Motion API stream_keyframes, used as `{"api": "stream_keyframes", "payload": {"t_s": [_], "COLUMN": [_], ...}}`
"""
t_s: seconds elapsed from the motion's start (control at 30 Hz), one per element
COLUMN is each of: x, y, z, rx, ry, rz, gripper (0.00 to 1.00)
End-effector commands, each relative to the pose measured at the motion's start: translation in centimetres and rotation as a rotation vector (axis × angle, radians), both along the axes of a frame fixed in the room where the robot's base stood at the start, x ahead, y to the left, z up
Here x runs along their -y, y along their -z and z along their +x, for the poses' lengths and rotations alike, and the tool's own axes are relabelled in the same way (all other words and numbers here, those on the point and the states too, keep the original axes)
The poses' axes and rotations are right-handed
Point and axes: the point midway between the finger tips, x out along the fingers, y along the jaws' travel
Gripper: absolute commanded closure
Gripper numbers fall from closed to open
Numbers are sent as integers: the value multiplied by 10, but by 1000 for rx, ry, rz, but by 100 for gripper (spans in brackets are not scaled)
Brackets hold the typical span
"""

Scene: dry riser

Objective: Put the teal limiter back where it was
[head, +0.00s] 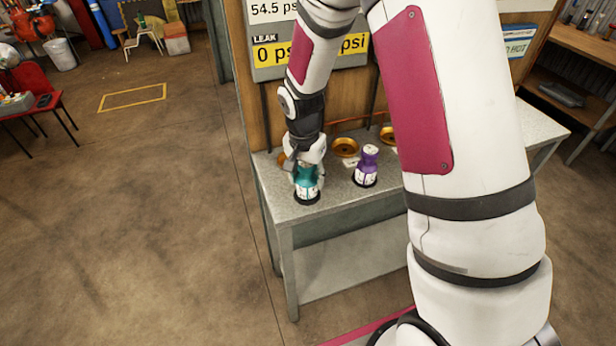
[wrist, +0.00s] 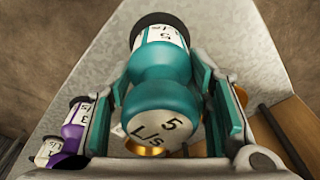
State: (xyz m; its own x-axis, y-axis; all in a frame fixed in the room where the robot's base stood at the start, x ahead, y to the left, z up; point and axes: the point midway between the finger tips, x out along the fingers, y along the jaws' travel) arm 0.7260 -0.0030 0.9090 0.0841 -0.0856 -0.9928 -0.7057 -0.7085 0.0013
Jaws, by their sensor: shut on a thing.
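The teal limiter (head: 306,183) stands upright at the left end of the grey bench, with a black base and a white label band. My gripper (head: 307,166) is over its top and shut on it. In the wrist view the teal limiter (wrist: 163,75) sits between both fingers of my gripper (wrist: 170,95), its white cap marked "5 L/s". I cannot tell whether its base touches the bench. A brass ring-like seat (head: 284,160) shows partly behind my gripper; it is mostly hidden.
A purple limiter (head: 367,165) stands to the right on the bench (head: 330,195). Brass dishes (head: 345,147) line the back by the wooden board. The bench front is clear.

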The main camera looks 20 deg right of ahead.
Motion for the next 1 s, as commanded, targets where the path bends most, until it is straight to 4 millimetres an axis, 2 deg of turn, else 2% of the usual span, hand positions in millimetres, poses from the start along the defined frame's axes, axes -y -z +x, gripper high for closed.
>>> {"api": "stream_keyframes", "payload": {"t_s": [0.07,0.43,0.47,0.5,0.53,0.87,1.0], "x": [0,0,0,0,0,0,-1], "y": [7,11,11,10,10,9,-3], "z": [0,0,0,0,0,0,0], "rx": [-1,1,0,0,0,1,3], "ry": [1,1,1,1,1,1,0], "rz": [1,0,0,0,0,1,0], "gripper": [94,94,48,39,34,34,34]}}
